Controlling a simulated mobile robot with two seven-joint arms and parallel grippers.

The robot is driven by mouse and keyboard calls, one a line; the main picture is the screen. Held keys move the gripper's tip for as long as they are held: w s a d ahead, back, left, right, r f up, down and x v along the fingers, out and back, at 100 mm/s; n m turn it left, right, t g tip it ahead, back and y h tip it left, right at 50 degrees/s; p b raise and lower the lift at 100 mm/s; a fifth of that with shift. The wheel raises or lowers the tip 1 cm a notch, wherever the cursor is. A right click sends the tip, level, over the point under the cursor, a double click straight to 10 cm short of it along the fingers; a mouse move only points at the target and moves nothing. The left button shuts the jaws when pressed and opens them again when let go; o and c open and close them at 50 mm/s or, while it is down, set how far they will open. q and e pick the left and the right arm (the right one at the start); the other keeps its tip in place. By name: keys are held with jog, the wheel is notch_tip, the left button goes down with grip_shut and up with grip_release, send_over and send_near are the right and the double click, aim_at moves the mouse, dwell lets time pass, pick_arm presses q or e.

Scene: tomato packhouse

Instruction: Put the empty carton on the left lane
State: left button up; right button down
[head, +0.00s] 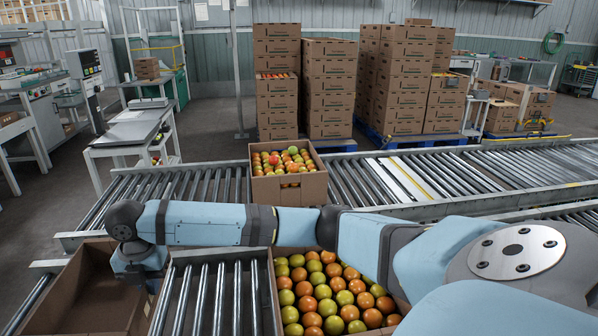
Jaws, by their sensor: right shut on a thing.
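The empty carton (85,295) is a brown open box at the lower left, cut off by the bottom edge; its bare inside shows. My right arm reaches across the view to it. My right gripper (150,284) points down at the carton's right wall and is shut on it; the fingertips are mostly hidden. The carton lies left of a near roller section (217,300), over the left side of the lanes. I cannot tell whether its bottom touches the rollers. My left gripper is out of view.
A carton full of tomatoes (290,187) stands on the cross conveyor (190,187). Another filled carton (335,300) sits right of the near rollers, partly under my arm. Stacked cartons (330,90) stand behind. A bench (125,133) is at the left.

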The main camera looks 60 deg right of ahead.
jog(key=shift+f+b, duration=3.4)
jog(key=shift+f, duration=6.7)
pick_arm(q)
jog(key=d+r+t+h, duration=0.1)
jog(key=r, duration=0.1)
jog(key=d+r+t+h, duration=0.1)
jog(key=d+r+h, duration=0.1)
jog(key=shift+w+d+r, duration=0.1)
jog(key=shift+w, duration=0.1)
pick_arm(e)
jog(key=shift+r, duration=0.1)
jog(key=c, duration=1.7)
grip_release()
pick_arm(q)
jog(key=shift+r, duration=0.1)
pick_arm(e)
jog(key=o, duration=0.4)
